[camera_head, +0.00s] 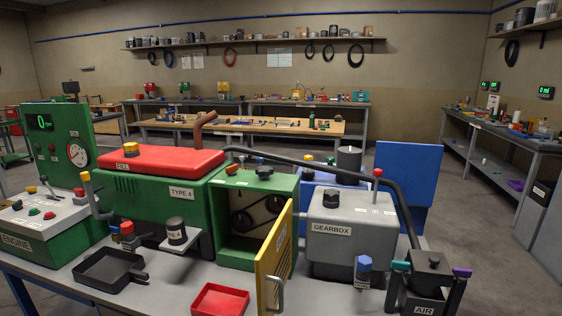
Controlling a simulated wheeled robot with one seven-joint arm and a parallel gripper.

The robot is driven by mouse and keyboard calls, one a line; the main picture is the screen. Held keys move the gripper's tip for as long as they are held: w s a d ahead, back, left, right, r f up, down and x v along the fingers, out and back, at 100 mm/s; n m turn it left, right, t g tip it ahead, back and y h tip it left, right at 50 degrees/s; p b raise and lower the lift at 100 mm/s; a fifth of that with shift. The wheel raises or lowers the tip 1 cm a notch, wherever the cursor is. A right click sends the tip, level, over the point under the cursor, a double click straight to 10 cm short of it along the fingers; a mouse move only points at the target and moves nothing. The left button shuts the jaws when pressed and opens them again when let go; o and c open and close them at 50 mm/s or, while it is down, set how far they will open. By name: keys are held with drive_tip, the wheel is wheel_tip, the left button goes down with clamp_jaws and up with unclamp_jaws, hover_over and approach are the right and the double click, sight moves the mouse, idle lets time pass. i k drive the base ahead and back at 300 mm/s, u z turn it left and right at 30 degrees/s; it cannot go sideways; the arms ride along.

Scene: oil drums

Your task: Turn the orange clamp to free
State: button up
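I cannot make out a clearly orange clamp. A black box labelled AIR (424,310) stands at the front right of the bench. It has a teal clamp-like piece (401,266) on its left and a purple one (461,272) on its right; any other side of it is hidden. A small orange-red part (232,169) lies on top of the green open-fronted housing (233,188), too small to identify. A red-capped part (127,228) stands left of the small black can. My gripper is not in view.
The yellow door (272,262) of the green housing stands open toward the front. A grey gearbox (350,238), a black hose (330,165), a black pan (108,268), a red tray (220,301) and a blue-topped part (364,264) crowd the bench. Some bare bench shows between pan and tray.

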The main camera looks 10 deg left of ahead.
sight(231, 170)
drive_tip(key=z, duration=0.1)
drive_tip(key=k, duration=1.05)
drive_tip(key=u, duration=1.1)
drive_tip(key=i, duration=0.85)
